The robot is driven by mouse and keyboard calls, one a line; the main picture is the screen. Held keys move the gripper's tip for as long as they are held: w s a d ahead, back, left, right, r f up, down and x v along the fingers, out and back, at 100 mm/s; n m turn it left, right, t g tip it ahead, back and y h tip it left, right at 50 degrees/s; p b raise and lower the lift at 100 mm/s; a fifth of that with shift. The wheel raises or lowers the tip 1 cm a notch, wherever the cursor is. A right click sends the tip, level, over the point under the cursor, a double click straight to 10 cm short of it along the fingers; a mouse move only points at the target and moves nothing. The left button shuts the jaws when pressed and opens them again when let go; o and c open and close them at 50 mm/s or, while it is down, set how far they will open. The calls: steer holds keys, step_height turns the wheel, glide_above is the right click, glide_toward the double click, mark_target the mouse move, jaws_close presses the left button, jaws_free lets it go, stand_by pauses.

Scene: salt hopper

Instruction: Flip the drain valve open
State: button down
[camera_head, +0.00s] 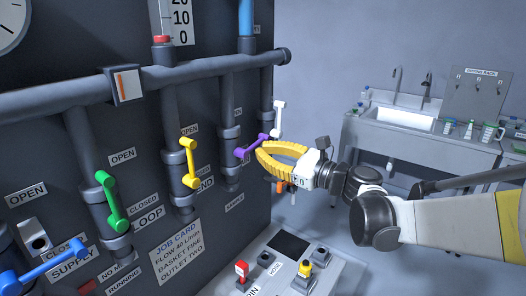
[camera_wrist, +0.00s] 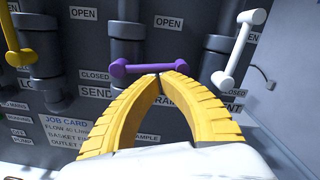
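The purple lever (camera_head: 251,146) is on a dark vertical pipe, with a partly covered label ending in "RAIN" nearby in the wrist view. In the wrist view the purple lever (camera_wrist: 150,67) lies about level, its pivot at the left and its round end at the right. My gripper (camera_head: 260,150) is at this lever. In the wrist view my gripper (camera_wrist: 158,76) has its two yellow ribbed fingers bowed, tips together just below the lever's bar. I see nothing held between them. Whether the tips touch the bar cannot be told.
A white lever (camera_head: 279,118) stands upright close to the right. A yellow lever (camera_head: 190,163) is to the left, then a green lever (camera_head: 109,202) and a blue lever (camera_head: 45,266). A control box (camera_head: 280,262) is below. A sink counter (camera_head: 415,130) stands far right.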

mark_target(262, 138)
step_height(262, 138, up, 2)
steer(key=n+p, duration=0.2)
steer(key=n, duration=0.1)
steer(key=shift+r+n, duration=0.1)
steer(key=shift+n, duration=0.2)
steer(key=n, duration=0.1)
steer(key=r+n+p, duration=0.1)
steer(key=n+p, duration=0.1)
steer(key=shift+s+a+r+n, duration=0.15)
steer(key=shift+s+r+n, duration=0.05)
steer(key=shift+r+n, duration=0.1)
steer(key=n+p, duration=0.1)
steer(key=n, duration=0.1)
steer(key=s+a+r+n+p, duration=0.1)
steer(key=n, duration=0.1)
steer(key=s+r+n+p, duration=0.1)
steer(key=n, duration=0.1)
steer(key=shift+a+r+n+g, duration=0.25)
steer(key=shift+a+n+g, duration=0.05)
steer(key=shift+g, duration=0.1)
steer(key=shift+s+a, duration=0.1)
stand_by(0.6)
